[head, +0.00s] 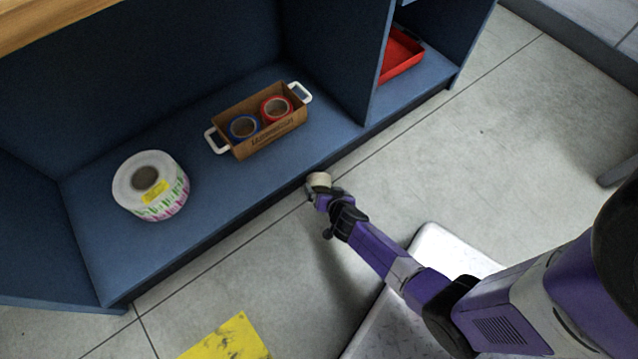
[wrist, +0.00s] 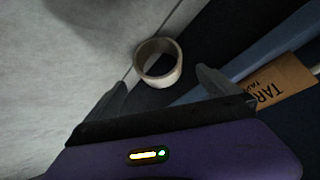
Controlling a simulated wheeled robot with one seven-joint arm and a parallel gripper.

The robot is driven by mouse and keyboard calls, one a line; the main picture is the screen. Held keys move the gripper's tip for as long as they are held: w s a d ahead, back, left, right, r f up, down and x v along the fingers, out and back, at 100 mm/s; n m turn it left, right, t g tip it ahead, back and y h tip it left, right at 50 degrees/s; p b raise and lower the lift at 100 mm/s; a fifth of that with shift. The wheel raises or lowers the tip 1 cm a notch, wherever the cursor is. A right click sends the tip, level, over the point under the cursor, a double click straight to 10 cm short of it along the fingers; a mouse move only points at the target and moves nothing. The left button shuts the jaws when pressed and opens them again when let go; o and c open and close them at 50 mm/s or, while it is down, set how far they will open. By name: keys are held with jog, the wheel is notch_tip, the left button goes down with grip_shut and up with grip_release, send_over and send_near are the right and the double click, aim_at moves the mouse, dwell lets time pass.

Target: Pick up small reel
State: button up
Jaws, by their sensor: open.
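The small reel (head: 319,179) is a pale beige-white ring at the tip of my gripper (head: 322,196), by the front edge of the blue shelf. In the wrist view the small reel (wrist: 173,75) shows its open tan core, ahead of my gripper (wrist: 163,90). The two dark fingers are spread, one to the left and one to the right, with the reel beyond and between them. The fingers do not visibly touch it. I cannot tell what the reel rests on.
A large label roll (head: 173,203) stands on the blue shelf (head: 110,255) at left. A brown box (head: 272,137) with white handles holds a blue roll and a red roll. A red tray (head: 402,58) lies in the right bay. A yellow floor patch (head: 228,342) is in front.

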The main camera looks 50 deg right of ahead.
aim_at(319, 184)
jog(key=b+x, duration=0.2)
jog(key=x, duration=0.3)
jog(key=shift+w+f, duration=0.1)
jog(key=shift+f, duration=0.2)
